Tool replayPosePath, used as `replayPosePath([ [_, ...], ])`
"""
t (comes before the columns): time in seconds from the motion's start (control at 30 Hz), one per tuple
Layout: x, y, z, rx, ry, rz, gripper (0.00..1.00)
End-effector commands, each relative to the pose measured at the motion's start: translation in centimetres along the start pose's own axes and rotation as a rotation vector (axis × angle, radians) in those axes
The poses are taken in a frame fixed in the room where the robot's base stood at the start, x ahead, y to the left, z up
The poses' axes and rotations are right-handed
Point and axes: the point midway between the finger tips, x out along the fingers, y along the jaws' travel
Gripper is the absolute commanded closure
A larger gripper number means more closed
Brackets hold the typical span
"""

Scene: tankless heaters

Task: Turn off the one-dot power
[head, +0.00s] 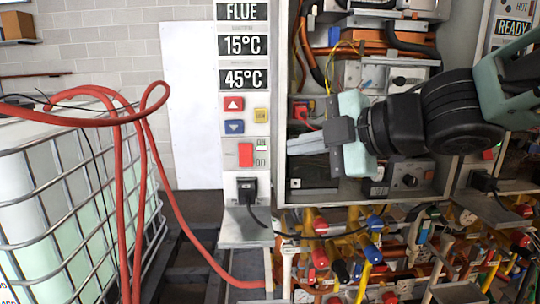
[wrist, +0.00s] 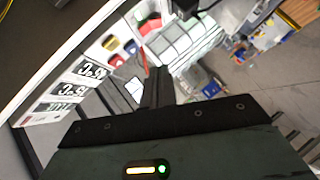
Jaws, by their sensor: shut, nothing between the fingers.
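A control panel (head: 243,125) stands left of the open heater cabinet. It carries a red rocker switch (head: 246,155) beside an OFF label, below a red up button (head: 233,104), a blue down button (head: 234,127) and a yellow button (head: 261,115). I make out no dot marking on it. My gripper (head: 290,146) is shut and empty, its fingers pointing left, to the right of the switch and apart from it in the picture. In the wrist view, the fingers (wrist: 157,85) show end-on, with the panel's displays (wrist: 72,90) tilted at left and a red switch (wrist: 150,26) farther off.
A black plug (head: 246,190) with a cable sits under the switch. Pipes and valves (head: 350,255) crowd the lower right. Another panel (head: 511,28) reading READY stands at top right. A caged tank (head: 70,215) and red hoses (head: 138,180) are at left.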

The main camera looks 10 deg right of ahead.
Motion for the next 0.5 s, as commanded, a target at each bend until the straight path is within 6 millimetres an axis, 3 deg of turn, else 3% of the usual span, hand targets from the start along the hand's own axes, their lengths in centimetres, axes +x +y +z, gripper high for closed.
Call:
replayPosePath([
  [0.37, 0.1, 0.0, 0.0, 0.000, 0.000, -0.001, 1.00],
  [0.5, 1.3, -0.1, 0.0, 0.000, 0.001, -0.002, 1.00],
])
